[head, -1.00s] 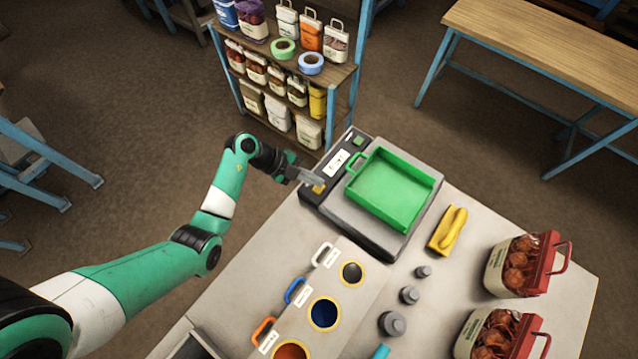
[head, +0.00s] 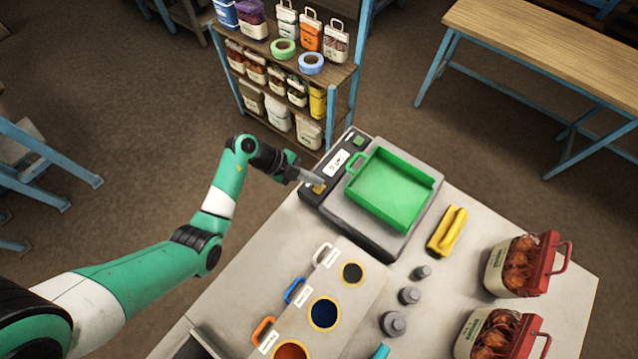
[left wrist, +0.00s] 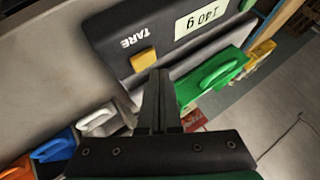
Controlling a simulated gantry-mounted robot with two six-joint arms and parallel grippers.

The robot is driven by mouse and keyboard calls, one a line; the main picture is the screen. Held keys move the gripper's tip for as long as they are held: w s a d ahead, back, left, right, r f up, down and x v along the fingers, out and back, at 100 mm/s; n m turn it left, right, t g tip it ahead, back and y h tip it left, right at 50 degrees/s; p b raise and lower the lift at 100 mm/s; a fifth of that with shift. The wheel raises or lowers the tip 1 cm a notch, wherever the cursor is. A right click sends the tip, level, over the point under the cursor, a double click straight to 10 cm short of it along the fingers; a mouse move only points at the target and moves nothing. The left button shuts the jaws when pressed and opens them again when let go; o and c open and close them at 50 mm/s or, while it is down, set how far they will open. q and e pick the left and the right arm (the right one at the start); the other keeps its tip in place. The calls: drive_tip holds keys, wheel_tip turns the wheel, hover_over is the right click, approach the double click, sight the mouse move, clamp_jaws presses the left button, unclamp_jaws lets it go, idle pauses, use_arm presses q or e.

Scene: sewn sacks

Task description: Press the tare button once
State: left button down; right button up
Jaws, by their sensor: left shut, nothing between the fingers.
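The scale (head: 392,243) stands on the table with a dark front panel. Its yellow tare button (head: 319,188) lies at the panel's near end; in the left wrist view the button (left wrist: 143,61) sits beside the word TARE. A green tray (head: 392,190) rests on the scale. My left gripper (head: 322,181) is shut and empty, with its fingertips at the button; in the left wrist view the tips (left wrist: 159,76) appear just beside the button's lower edge. I cannot tell whether they touch it. My right gripper is out of view.
Beyond the scale is a stocked shelf (head: 340,76). A yellow object (head: 447,232), grey weights (head: 393,323) and sacks with red tops (head: 520,265) are to the right. A board with round holes (head: 325,265) lies nearer. Bare tabletop (head: 262,222) is left of the board.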

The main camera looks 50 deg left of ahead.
use_arm(q)
drive_tip(key=shift+f, duration=0.1)
idle(0.5)
drive_tip(key=shift+f, duration=0.3)
drive_tip(key=shift+f, duration=0.5)
idle(0.5)
drive_tip(key=shift+r+p, duration=0.9)
drive_tip(key=shift+p, duration=0.4)
wheel_tip(320, 180, up, 5)
drive_tip(key=p, duration=0.6)
